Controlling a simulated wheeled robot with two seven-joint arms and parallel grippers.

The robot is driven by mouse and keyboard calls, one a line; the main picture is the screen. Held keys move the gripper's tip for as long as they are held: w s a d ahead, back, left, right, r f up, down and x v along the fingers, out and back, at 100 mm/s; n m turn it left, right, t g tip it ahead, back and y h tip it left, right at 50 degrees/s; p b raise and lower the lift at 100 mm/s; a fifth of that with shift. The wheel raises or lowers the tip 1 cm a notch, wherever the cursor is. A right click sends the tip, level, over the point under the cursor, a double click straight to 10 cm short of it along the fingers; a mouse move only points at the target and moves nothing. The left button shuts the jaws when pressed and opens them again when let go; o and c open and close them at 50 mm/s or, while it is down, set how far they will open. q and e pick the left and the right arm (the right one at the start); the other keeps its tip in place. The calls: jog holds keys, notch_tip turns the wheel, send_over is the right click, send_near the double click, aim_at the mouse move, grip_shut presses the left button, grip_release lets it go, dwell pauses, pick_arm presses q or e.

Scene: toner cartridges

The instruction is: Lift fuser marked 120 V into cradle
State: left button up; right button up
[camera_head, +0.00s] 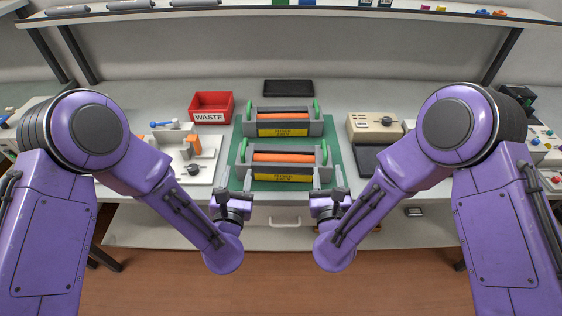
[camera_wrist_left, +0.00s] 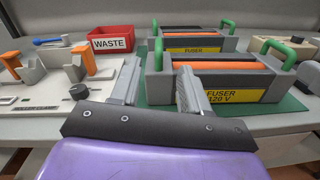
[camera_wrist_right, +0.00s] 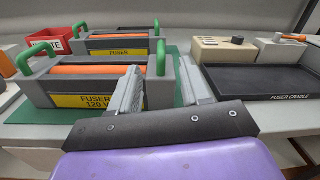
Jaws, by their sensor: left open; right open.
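The front fuser (camera_head: 282,172) is a grey unit with an orange roller, a green handle at each end and a yellow label; the label reads 120 V in the left wrist view (camera_wrist_left: 222,94) and right wrist view (camera_wrist_right: 92,100). It sits on a green mat (camera_head: 341,183). The fuser cradle (camera_wrist_right: 270,80) is a shallow black tray on the right; it looks empty and is partly hidden by my right arm in the head view (camera_head: 368,157). My left gripper (camera_head: 236,187) and right gripper (camera_head: 325,190) are open and empty, just in front of the fuser's left and right ends.
A similar second fuser (camera_head: 283,131) stands behind on the mat; its voltage is unreadable. A red waste bin (camera_head: 211,107) is at back left, a white fixture with orange parts (camera_head: 194,146) at left. A beige box (camera_head: 374,125) stands behind the cradle. A shelf (camera_head: 240,12) runs above.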

aim_at(242, 155)
pick_arm(q)
jog(key=w, duration=1.1)
jog(key=shift+w+d+f, duration=0.2)
jog(key=shift+d+f, duration=0.15)
jog(key=shift+d, duration=0.05)
pick_arm(e)
jog(key=w, duration=0.7)
jog(key=w+d, duration=0.1)
jog(key=w, duration=0.3)
jog(key=shift+w+f, duration=0.15)
jog(key=shift+f, duration=0.2)
pick_arm(q)
jog(key=shift+s, duration=0.1)
pick_arm(e)
jog(key=shift+a+r, duration=0.1)
jog(key=shift+a, duration=0.05)
pick_arm(q)
jog(key=shift+a+r, duration=0.1)
jog(key=shift+c, duration=0.3)
pick_arm(e)
jog(key=shift+c, duration=0.4)
pick_arm(q)
grip_shut()
pick_arm(e)
grip_shut()
pick_arm(q)
jog(key=shift+a, duration=0.2)
pick_arm(e)
jog(key=shift+d, duration=0.3)
